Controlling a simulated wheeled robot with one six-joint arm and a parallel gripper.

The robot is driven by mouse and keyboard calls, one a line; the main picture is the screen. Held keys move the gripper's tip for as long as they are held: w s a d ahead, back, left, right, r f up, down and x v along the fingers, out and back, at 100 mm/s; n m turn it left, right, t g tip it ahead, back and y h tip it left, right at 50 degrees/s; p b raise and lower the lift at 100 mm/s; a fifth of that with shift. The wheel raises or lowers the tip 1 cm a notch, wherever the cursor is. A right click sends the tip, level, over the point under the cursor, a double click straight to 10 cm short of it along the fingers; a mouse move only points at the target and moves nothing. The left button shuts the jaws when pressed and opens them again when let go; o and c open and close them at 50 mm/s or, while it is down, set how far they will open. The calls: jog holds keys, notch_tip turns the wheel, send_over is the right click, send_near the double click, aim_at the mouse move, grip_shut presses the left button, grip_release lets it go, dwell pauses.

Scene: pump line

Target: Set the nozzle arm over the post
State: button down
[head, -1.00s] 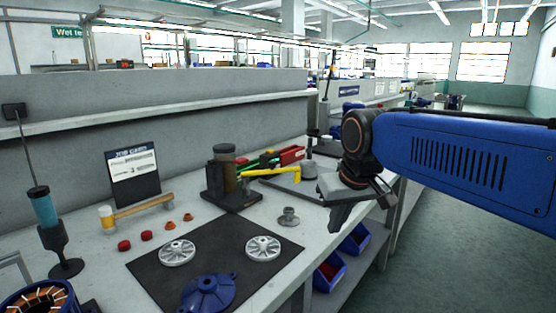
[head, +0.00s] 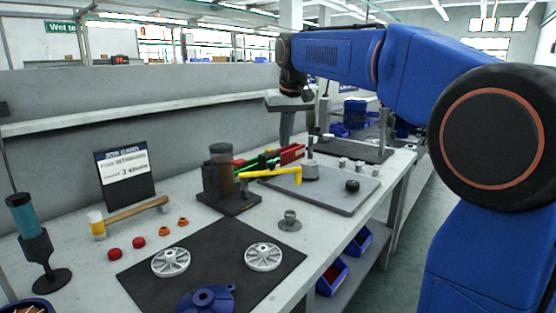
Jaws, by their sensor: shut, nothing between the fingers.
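The yellow nozzle arm (head: 270,173) reaches right from a dispenser (head: 221,172) with a dark amber cylinder on a black base. Its bent tip hangs over the left part of a grey plate (head: 335,196), just left of a grey cylinder with a thin dark upright stem (head: 311,171). This upright may be the post; I cannot tell for sure. My gripper (head: 286,138) is shut and empty. In the picture it shows above and behind the nozzle arm, apart from it, with its fingers pointing down.
A small metal flanged part (head: 290,222) stands in front of the plate. A black mat (head: 222,237) holds two silver wheels and a blue housing. A mallet (head: 135,212), red and orange caps, and a job card (head: 125,174) are at left. Red and green items lie behind the nozzle arm.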

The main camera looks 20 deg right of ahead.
jog(key=w, duration=0.3)
jog(key=w+a+r, duration=0.1)
jog(key=shift+w, duration=0.3)
jog(key=shift+f, duration=0.15)
notch_tip(320, 180, down, 9)
jog(key=shift+s+f, duration=0.15)
jog(key=shift+s, duration=0.25)
dwell(0.3)
jog(key=shift+s, duration=0.15)
dwell(0.3)
